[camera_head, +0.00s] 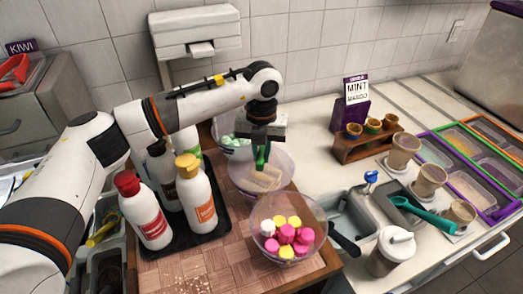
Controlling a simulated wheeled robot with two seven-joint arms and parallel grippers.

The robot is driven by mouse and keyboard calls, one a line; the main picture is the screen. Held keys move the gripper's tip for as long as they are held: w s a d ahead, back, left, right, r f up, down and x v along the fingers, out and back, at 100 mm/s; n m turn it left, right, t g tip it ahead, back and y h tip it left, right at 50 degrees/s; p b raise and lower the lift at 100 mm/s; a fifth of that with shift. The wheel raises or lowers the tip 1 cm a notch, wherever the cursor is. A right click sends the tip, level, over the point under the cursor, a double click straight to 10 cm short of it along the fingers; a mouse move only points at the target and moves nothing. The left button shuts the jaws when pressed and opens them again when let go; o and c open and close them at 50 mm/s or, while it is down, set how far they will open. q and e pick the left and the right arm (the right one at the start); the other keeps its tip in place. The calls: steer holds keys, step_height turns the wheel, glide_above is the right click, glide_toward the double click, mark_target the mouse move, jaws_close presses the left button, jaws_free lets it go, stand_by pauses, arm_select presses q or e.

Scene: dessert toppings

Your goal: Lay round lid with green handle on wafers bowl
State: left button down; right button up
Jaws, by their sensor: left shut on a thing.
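My left gripper (263,143) points down, shut on the green handle of the round lid (262,160). The clear bowl with tan wafers (268,180) stands on the wooden board, right below my left gripper. The lid's disc is see-through and hard to make out against the bowl, so I cannot tell whether it touches the rim. The gripper and handle hide part of the bowl's far side. My right gripper is not in view.
A bowl of pink, yellow and white sweets (289,228) stands in front, and a bowl with pale green pieces (232,143) behind. Sauce bottles stand on a black tray (185,241) at left. A wooden cone holder (366,146) and cups are to the right.

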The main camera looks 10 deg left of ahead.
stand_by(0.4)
arm_select(q)
steer(key=c, duration=1.3)
jaws_free()
steer(key=shift+o, duration=0.2)
steer(key=shift+r+p, duration=1.65)
steer(key=shift+r, duration=1.85)
steer(key=shift+f, duration=0.1)
